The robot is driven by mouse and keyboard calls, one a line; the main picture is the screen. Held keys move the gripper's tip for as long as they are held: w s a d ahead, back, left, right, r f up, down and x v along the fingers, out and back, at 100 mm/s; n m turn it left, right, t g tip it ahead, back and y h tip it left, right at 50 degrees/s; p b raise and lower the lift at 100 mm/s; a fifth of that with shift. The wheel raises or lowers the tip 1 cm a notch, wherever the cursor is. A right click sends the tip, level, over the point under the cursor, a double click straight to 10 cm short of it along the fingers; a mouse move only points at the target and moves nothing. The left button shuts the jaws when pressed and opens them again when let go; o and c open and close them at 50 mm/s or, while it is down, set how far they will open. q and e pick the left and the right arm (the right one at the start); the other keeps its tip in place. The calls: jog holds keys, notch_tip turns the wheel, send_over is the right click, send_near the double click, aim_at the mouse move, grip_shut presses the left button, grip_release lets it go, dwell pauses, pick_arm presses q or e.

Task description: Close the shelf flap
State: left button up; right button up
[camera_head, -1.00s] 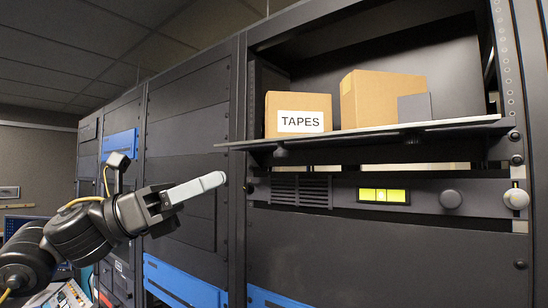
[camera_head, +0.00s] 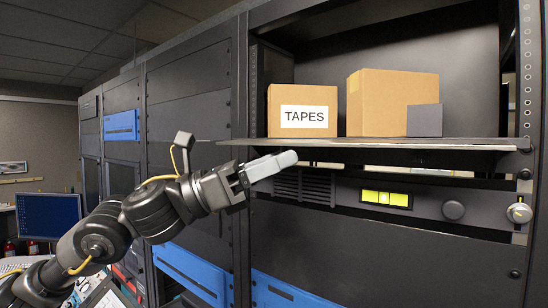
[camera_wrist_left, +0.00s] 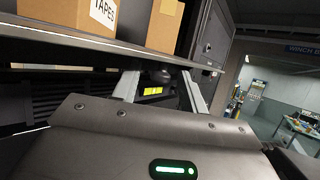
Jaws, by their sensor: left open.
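The shelf flap (camera_head: 400,144) is a thin dark panel that juts out level from the rack, below the boxes, in the head view. In the left wrist view its pale front edge (camera_wrist_left: 75,38) crosses the upper left. My left gripper (camera_head: 285,159) is open and empty, just below the left part of the flap; whether it touches is unclear. My right gripper is not in view.
A box marked TAPES (camera_head: 302,112) and a larger cardboard box (camera_head: 385,104) stand at the shelf above the flap. Below is a panel with a yellow-green display (camera_head: 386,198) and a knob (camera_head: 453,210). A round knob (camera_head: 519,213) sits at the right upright.

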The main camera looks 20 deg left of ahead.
pick_arm(q)
grip_shut()
